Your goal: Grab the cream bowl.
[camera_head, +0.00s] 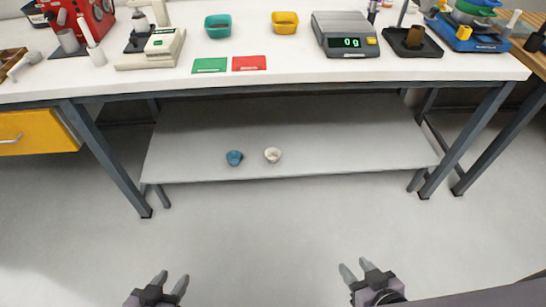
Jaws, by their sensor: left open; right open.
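The cream bowl (273,155) is small and round and sits on the grey lower shelf (330,150) under the bench. A small blue bowl (234,158) is on the same shelf just to its left, apart from it. My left gripper (174,279) is open and empty at the bottom of the view, to the left of the bowl and well short of the shelf. My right gripper (355,267) is open and empty at the bottom right, also well short of the shelf. Both bowls are in plain view.
The white bench top (300,75) overhangs the shelf. It bears a scale (345,35) reading 0 g, a teal bin (218,26), a yellow bin (285,22), a green card (209,65) and a red card (249,63). Bench legs (106,160) flank the shelf. The floor in front is clear.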

